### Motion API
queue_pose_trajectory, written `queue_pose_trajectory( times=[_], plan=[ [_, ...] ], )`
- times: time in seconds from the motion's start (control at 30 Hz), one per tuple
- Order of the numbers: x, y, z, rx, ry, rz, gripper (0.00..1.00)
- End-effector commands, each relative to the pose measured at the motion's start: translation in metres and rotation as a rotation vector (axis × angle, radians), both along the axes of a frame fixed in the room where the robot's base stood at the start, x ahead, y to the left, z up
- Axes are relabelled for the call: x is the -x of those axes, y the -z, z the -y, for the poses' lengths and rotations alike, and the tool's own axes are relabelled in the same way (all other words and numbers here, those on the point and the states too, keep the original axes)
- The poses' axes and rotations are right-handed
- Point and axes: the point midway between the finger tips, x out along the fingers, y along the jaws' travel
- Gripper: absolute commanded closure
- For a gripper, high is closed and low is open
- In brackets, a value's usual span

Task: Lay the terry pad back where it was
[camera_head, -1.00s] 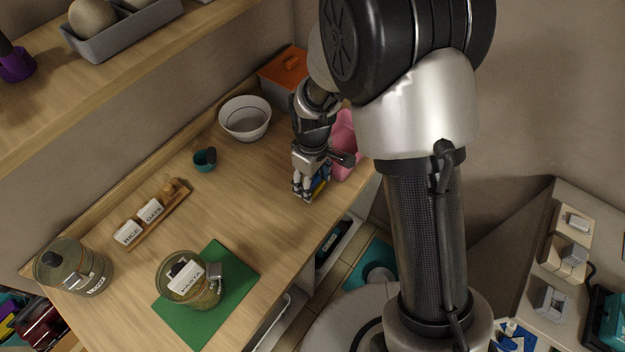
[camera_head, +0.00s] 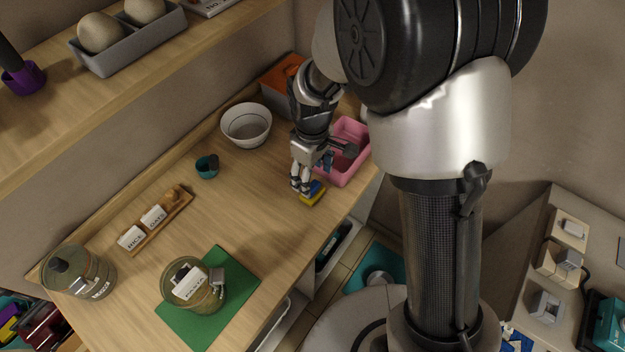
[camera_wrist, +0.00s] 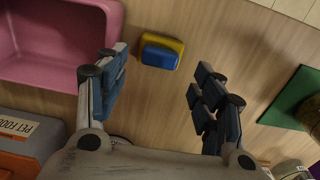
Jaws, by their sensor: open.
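The terry pad, a small blue and yellow block-like pad (camera_head: 313,194), lies on the wooden counter near its front edge. In the wrist view the pad (camera_wrist: 160,54) shows its blue face with a yellow border, flat on the wood. My gripper (camera_head: 301,187) is just beside the pad in the head view. In the wrist view my gripper (camera_wrist: 158,88) has its fingers spread wide and nothing between them; the pad lies beyond the fingertips, nearer the left finger. The pad and fingers appear apart.
A pink bin (camera_head: 345,160) stands close behind my gripper. A white bowl (camera_head: 246,124), an orange-lidded box (camera_head: 281,80) and a teal cup (camera_head: 207,167) stand farther back. A green mat (camera_head: 239,281) bears a pasta jar (camera_head: 190,285). The counter between is clear.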

Motion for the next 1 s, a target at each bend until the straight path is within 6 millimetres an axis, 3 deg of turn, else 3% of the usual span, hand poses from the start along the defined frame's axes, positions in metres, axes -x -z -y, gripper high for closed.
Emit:
queue_pose_trajectory(
  times=[0.03,0.2,0.63,0.77,1.0],
  plan=[
    [-0.001,-0.015,-0.001,-0.002,0.000,0.004,0.38],
    [0.000,-0.043,0.000,-0.001,0.000,0.002,0.38],
    [0.003,-0.068,0.004,-0.004,0.024,0.012,0.38],
    [0.014,-0.107,0.023,-0.020,0.122,0.060,0.38],
    [0.075,-0.191,0.074,-0.076,0.426,0.186,0.38]
  ],
)
